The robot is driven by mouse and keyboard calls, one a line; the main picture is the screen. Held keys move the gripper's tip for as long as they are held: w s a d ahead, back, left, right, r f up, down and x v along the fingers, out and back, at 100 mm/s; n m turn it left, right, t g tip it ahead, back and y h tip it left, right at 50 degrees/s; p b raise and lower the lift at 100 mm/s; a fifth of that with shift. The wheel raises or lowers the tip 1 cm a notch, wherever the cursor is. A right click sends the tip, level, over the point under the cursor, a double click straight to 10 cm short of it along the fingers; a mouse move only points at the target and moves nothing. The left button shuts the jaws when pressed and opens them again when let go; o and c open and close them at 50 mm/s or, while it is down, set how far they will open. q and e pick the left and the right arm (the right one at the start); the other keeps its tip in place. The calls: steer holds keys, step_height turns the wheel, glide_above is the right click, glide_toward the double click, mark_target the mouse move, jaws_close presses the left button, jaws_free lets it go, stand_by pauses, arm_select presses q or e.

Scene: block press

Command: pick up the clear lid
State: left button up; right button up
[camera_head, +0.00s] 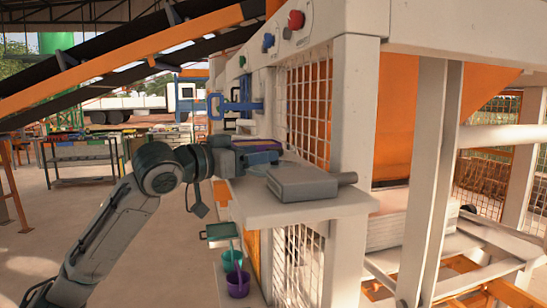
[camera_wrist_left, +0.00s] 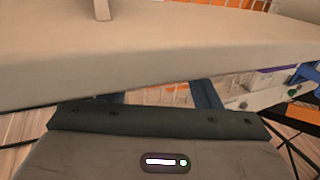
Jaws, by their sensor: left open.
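What looks like the clear lid (camera_head: 268,168) is a pale, see-through piece on the white shelf (camera_head: 330,203) of the machine in the head view, just behind the grey block-shaped tool. Its outline is faint and partly covered. My left gripper (camera_head: 262,157) reaches in from the left above the shelf, close to this piece. Whether they touch cannot be told. The left wrist view shows the gripper's dark fingers (camera_wrist_left: 162,96) apart, with no lid clearly visible between them. My right gripper is in no view.
A grey tool with a handle (camera_head: 302,183) lies on the shelf's near part. A purple-topped item (camera_head: 258,144) sits behind my gripper. A wire mesh guard (camera_head: 305,110) rises at the right.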

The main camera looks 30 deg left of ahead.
mark_target(269, 149)
arm_select(q)
steer(key=p+x, duration=0.2)
steer(key=x, duration=0.1)
steer(key=shift+d+r, duration=0.15)
steer(key=shift+r, duration=0.05)
steer(key=shift+w+d+f, duration=0.1)
steer(key=shift+w+f, duration=0.05)
steer(key=shift+w, duration=0.25)
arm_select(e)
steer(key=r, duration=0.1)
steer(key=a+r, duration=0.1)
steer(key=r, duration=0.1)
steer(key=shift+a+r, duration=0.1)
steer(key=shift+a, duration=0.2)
arm_select(q)
steer(key=shift+s, duration=0.1)
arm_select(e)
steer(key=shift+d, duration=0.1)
arm_select(q)
steer(key=c, duration=1.1)
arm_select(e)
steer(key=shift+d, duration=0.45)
